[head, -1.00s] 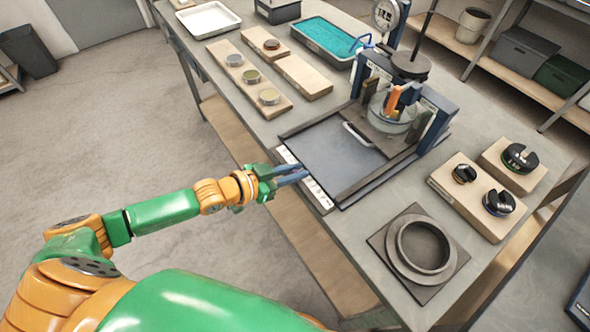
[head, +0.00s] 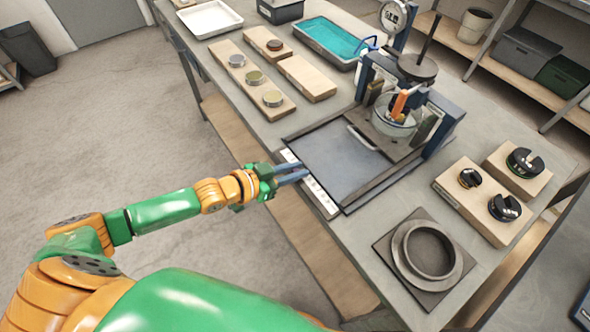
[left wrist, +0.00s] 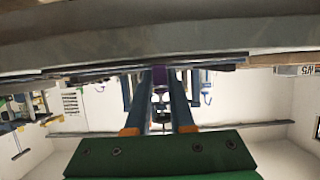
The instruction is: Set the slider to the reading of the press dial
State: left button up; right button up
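The white marked scale strip (head: 323,198) runs along the front edge of the dark press tray. In the left wrist view a purple piece (left wrist: 160,76), perhaps the slider knob, shows between the fingertips. I cannot tell if the fingers touch it. In the head view the fingers hide that spot. The round dial (head: 393,15) stands at the back; its reading is too small to make out. The blue-framed press (head: 436,130) has a dark round plate above a glass bowl. My right gripper is out of view.
A ring on a square base (head: 428,250) and wooden blocks with dark slotted weights (head: 504,207) lie right of the press. Wooden boards with discs (head: 272,98), a teal-filled tray (head: 331,40) and a white tray (head: 210,18) lie left. Floor in front is clear.

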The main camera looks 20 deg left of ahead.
pick_arm(q)
jog(key=o, duration=0.3)
jog(key=shift+d, duration=0.15)
jog(key=shift+o, duration=0.3)
jog(key=shift+s+d+r, duration=0.1)
jog(key=shift+s+d, duration=0.05)
jog(key=shift+d, duration=0.1)
jog(key=shift+a, duration=0.15)
jog(key=p+v, duration=0.1)
jog(key=v, duration=0.6)
